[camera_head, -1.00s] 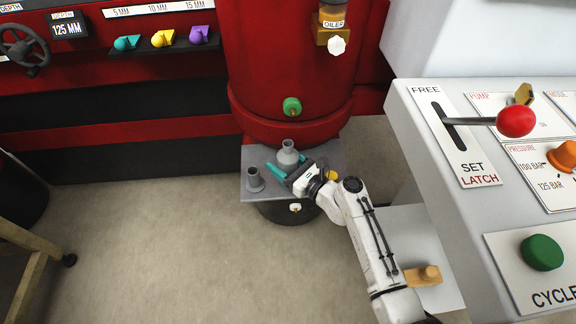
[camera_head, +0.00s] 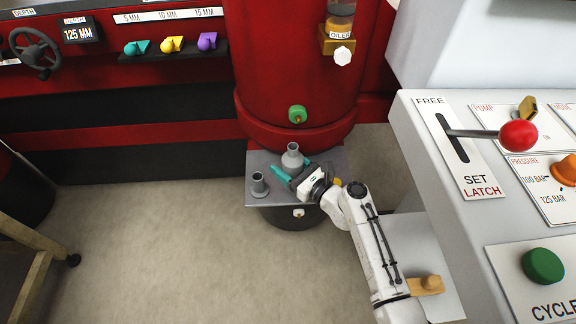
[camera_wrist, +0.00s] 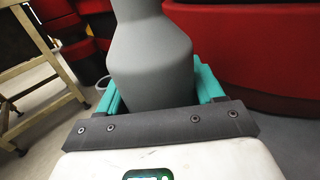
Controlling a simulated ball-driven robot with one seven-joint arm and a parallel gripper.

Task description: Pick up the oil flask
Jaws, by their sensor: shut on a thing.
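The oil flask (camera_head: 292,156) is a grey bottle with a wide body and narrow neck. It stands upright over the grey shelf at the foot of the red press column. My gripper (camera_head: 287,172) has its teal fingers shut on the flask's body, one on each side. In the wrist view the flask (camera_wrist: 150,60) fills the middle between the teal fingers (camera_wrist: 158,90), and its top is cut off by the frame. Whether its base touches the shelf is hidden by my gripper.
A small grey funnel-like piece (camera_head: 258,185) stands on the shelf (camera_head: 262,160), left of the flask. A green knob (camera_head: 297,114) and the oiler (camera_head: 339,40) are on the red column above. The white control console (camera_head: 480,200) stands close on the right. Open floor lies to the left.

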